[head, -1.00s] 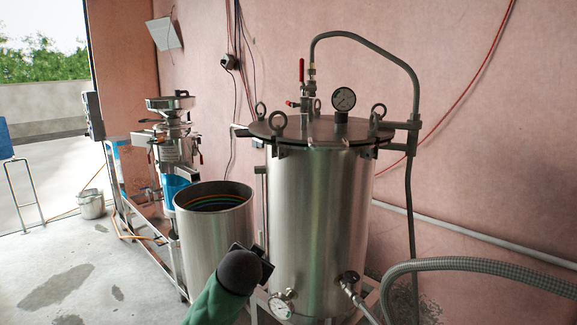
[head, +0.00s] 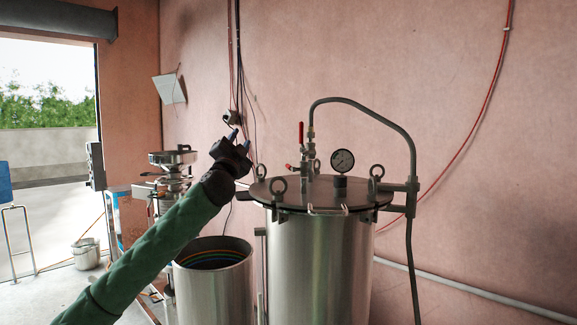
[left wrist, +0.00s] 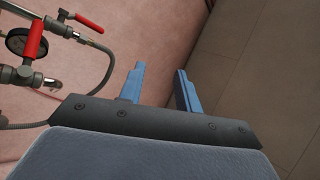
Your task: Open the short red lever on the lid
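The round steel lid (head: 325,193) tops a tall steel tank. A short red lever (head: 289,167) sticks out to the left low on the valve pipe on the lid. A longer red lever (head: 301,132) stands upright above it. My left gripper (head: 240,140) is raised left of the levers, apart from them. In the left wrist view its blue fingers (left wrist: 160,88) are spread with nothing between them. Two red levers show at the upper left there; I cannot tell which is the short one. My right gripper is not in view.
A pressure gauge (head: 342,160), lifting eyes and a bent grey pipe (head: 372,108) stand on or beside the lid. An open steel pot (head: 214,287) stands below my left arm. A grinder (head: 172,160) stands behind it. The pink wall is close behind the tank.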

